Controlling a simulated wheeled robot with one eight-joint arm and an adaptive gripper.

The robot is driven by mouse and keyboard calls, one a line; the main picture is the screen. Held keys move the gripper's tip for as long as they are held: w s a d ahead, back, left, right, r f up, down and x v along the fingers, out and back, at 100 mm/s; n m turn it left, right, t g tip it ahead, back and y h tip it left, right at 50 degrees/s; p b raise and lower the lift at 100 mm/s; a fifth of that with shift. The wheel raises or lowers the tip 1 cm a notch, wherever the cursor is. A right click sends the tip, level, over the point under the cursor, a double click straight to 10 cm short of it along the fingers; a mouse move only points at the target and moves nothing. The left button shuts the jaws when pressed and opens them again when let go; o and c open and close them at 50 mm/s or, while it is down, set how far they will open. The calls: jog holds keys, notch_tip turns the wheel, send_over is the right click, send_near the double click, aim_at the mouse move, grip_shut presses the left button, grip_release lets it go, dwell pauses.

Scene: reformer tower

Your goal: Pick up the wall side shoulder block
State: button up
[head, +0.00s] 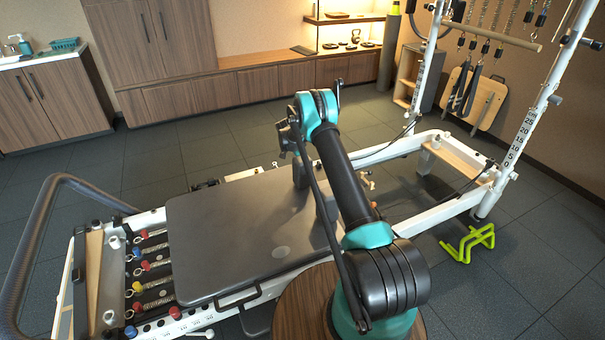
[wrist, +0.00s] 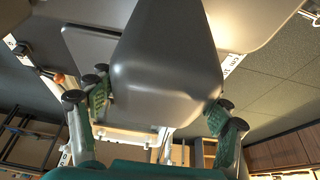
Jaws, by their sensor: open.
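The shoulder block on the far, cabinet side (head: 300,174) is a dark grey padded block standing at the carriage's edge, partly behind my arm. In the wrist view a large grey padded block (wrist: 165,60), apparently this one, fills the upper middle and reaches between my fingers. My gripper (wrist: 158,104) is open, with one finger on each side of the block's near end. Whether the fingers touch it is hard to tell. In the head view my gripper (head: 288,138) is just above the far block, small and partly hidden by my arm.
The grey carriage (head: 240,235) lies flat below. The other shoulder block (head: 326,210) is nearer me, partly behind my arm. White reformer rails (head: 430,212) run right to the tower (head: 520,120). A lime-green stand (head: 468,243) is on the floor. Floor (head: 210,150) beyond the reformer is mostly clear.

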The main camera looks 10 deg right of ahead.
jog(key=shift+f, duration=0.15)
jog(key=shift+c, duration=0.3)
grip_shut()
